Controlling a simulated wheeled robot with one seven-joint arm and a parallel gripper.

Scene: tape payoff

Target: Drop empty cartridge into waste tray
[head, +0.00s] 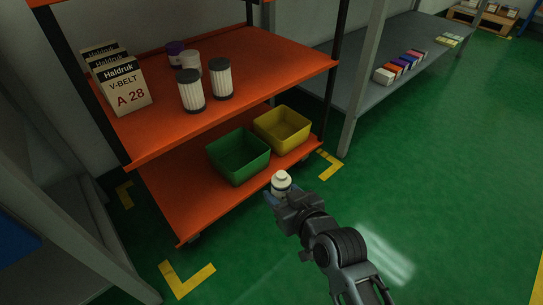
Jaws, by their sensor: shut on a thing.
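My gripper (284,198) is shut on a small white cartridge (281,180) with a rounded white top and a darker band lower down. Its lower part is hidden by the gripper. In the head view they are in front of the cart's lower shelf, below and right of the green tray. The green tray (224,165) and a yellow tray (262,130) stand side by side on the lower shelf, and both look empty. No label shows which one is the waste tray.
The orange cart's upper shelf (245,80) overhangs the trays from behind. It carries V-belt boxes (127,88), white dark-topped filters (191,92) and a purple-capped container (175,54). A grey rack (352,92) with small coloured boxes stands at right. The green floor at right is clear.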

